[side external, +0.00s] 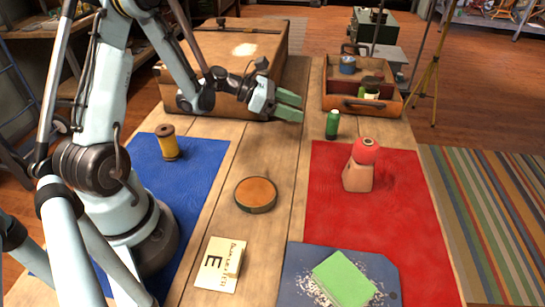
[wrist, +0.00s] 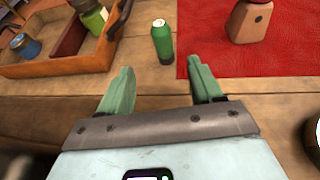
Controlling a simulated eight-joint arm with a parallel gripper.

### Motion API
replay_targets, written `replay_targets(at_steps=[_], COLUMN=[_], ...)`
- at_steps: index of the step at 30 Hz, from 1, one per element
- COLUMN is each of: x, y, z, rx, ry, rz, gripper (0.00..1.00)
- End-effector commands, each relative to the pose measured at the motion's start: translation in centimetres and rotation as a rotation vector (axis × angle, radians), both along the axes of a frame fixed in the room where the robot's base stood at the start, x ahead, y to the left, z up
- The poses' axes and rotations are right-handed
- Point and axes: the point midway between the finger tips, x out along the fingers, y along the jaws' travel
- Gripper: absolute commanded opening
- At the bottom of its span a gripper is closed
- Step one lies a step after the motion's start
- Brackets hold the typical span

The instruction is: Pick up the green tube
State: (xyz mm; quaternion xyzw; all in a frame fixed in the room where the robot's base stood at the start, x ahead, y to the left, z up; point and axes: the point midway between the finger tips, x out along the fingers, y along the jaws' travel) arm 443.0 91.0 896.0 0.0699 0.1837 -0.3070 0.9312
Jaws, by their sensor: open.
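The green tube (side external: 332,124) stands upright on the bare wooden table, just beyond the red mat's back left corner. In the wrist view the tube (wrist: 162,42) has a pale top and stands ahead of my gripper (wrist: 160,85), roughly midway between its two green fingers. My gripper (side external: 290,105) is open and empty. In the side view it is to the left of the tube, above the table and apart from it.
An open wooden case (side external: 361,105) holds a blue item and a green jar, behind the tube. A large brown case (side external: 243,55) stands behind my gripper. A red-topped bottle (side external: 359,175) stands on the red mat (side external: 390,220).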

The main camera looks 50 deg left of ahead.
Motion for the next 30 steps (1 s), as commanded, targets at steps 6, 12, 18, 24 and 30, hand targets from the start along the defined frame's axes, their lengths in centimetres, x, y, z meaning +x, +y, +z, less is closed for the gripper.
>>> replay_targets(at_steps=[6, 12, 18, 24, 30], x=[2.2, 4.4, 5.3, 7.2, 8.6], y=[-1.8, -3.3, -4.0, -6.0, -7.0], z=[-1.2, -2.3, -2.7, -3.4, -4.2], rx=[-0.009, -0.008, -0.008, -0.006, -0.007], ry=[0.002, 0.001, 0.002, 0.002, 0.001], rz=[-0.002, 0.000, 0.001, -0.002, 0.001], gripper=[0.65, 0.65, 0.65, 0.65, 0.65])
